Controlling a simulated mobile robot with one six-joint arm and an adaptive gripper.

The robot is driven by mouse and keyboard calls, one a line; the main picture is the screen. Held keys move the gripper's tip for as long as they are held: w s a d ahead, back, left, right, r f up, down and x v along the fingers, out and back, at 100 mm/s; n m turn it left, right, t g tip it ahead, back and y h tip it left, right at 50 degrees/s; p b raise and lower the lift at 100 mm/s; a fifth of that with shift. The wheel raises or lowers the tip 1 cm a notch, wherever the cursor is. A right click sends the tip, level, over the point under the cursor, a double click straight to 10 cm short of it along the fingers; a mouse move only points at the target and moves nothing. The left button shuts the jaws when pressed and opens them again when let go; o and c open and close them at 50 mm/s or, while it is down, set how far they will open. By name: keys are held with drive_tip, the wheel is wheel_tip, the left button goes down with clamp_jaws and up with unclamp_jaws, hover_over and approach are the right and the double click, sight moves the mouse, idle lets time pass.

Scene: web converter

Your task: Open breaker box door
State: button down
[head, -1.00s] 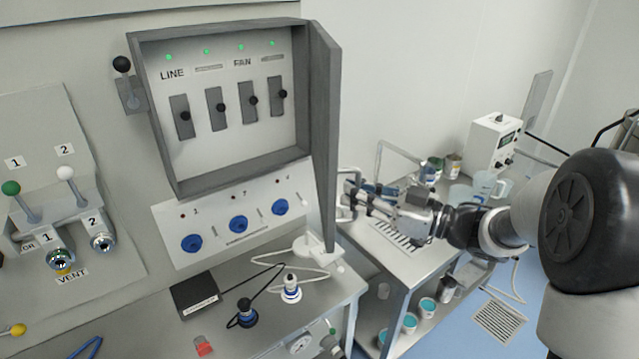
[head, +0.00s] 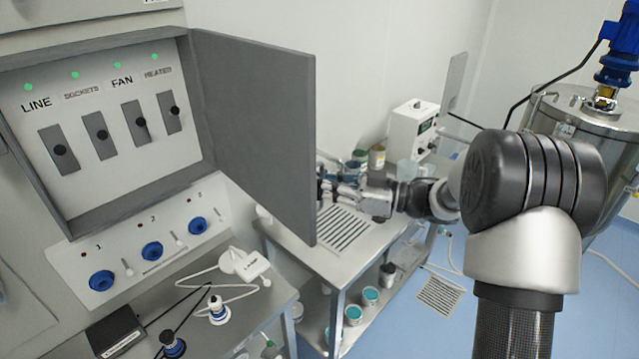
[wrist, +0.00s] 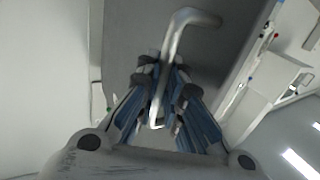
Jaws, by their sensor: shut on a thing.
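The grey breaker box (head: 50,210) stands open at the left of the head view, with four-sided frame and black switches inside. Its grey door (head: 255,130) is hinged on the right side and swung well out, showing its broad inner face. In the wrist view, the door's outer face (wrist: 125,35) carries a bent metal handle (wrist: 180,35). My gripper (wrist: 166,82) has its blue-padded fingers on both sides of the handle and is shut on it. In the head view, my gripper (head: 325,190) is at the door's free edge, its fingertips partly hidden behind the door.
A panel with blue sockets (head: 152,251) sits below the box. A bench with a white plug (head: 243,265) and a black box (head: 115,333) is under it. A metal cart (head: 330,260) stands below my gripper. A steel tank (head: 580,120) is at the right.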

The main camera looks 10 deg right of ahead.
drive_tip(key=shift+s, duration=0.1)
drive_tip(key=c, duration=2.2)
unclamp_jaws()
drive_tip(key=o, duration=0.4)
drive_tip(key=shift+s+d, duration=0.1)
drive_tip(key=shift+d, duration=0.1)
drive_tip(key=shift+o, duration=0.6)
drive_tip(key=shift+a, duration=0.15)
drive_tip(key=v, duration=1.2)
